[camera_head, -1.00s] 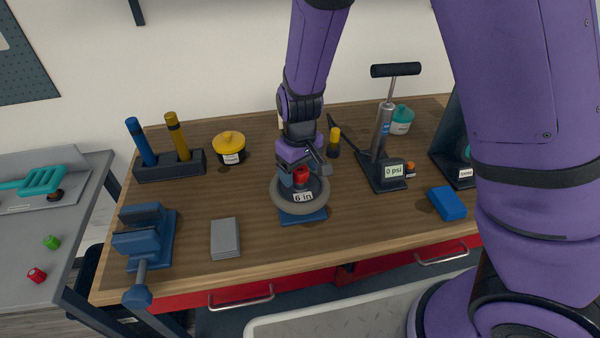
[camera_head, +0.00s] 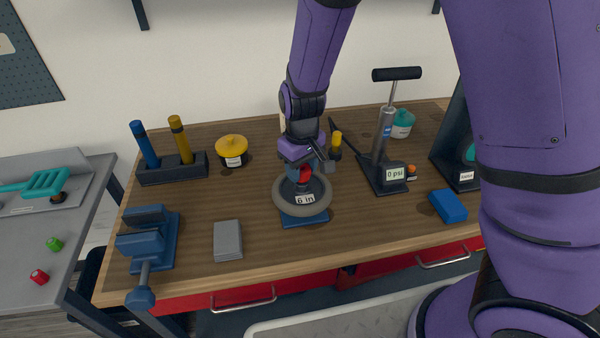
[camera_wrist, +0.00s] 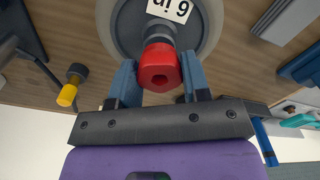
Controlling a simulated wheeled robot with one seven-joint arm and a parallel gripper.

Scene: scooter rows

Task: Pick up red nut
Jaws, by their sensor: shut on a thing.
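The red nut (camera_head: 305,174) is at the hub of a small grey wheel labelled "6 in" (camera_head: 301,206), which lies on a blue base (camera_head: 304,221) on the workbench. My gripper (camera_head: 304,177) comes down from above with its blue fingers shut on the nut. In the wrist view, the red nut (camera_wrist: 159,68) sits between the fingertips, in front of the wheel's dark hub post (camera_wrist: 158,32). Whether the nut is clear of the post cannot be told. A second red nut (camera_head: 39,277) lies on the grey side table at the left.
A green nut (camera_head: 54,244) lies on the side table. A blue vise (camera_head: 148,237) and grey block (camera_head: 228,240) stand left of the wheel. A pump (camera_head: 386,150) and blue block (camera_head: 448,206) stand to its right. A yellow-topped post (camera_head: 336,143) is close behind my gripper.

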